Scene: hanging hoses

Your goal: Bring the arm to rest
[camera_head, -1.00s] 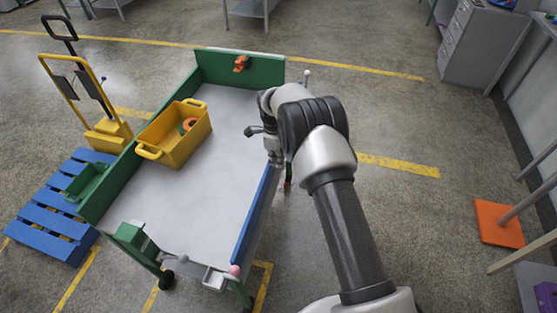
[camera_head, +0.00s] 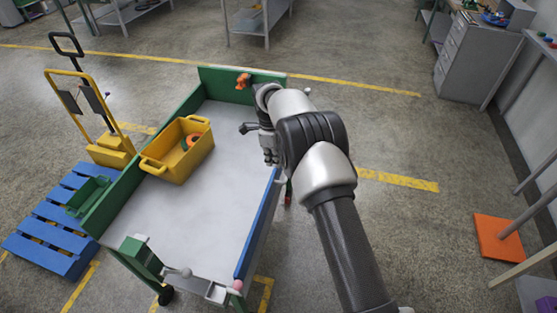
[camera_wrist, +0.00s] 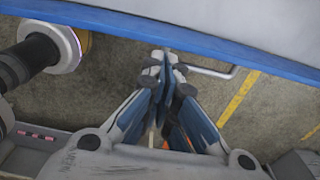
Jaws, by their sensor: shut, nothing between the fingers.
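My arm reaches forward in the head view, its elbow bent beside the right side of a cart. My gripper (camera_head: 270,158) points down by the cart's right edge, near the far end of the blue side rail (camera_head: 257,222). In the wrist view the fingers of my gripper (camera_wrist: 168,62) are together and empty, with floor beneath them. The blue rail (camera_wrist: 220,48) crosses beyond the fingertips, with a grey bent bar (camera_wrist: 215,74) beside them. I cannot tell whether the fingertips touch the bar.
The grey cart (camera_head: 205,205) carries a yellow bin (camera_head: 165,165) holding an orange ring-like thing. A blue pallet (camera_head: 50,235) and a yellow hand truck (camera_head: 108,150) stand left. A drawer cabinet (camera_head: 470,60) and orange plate (camera_head: 497,238) are right. Floor right of the arm is open.

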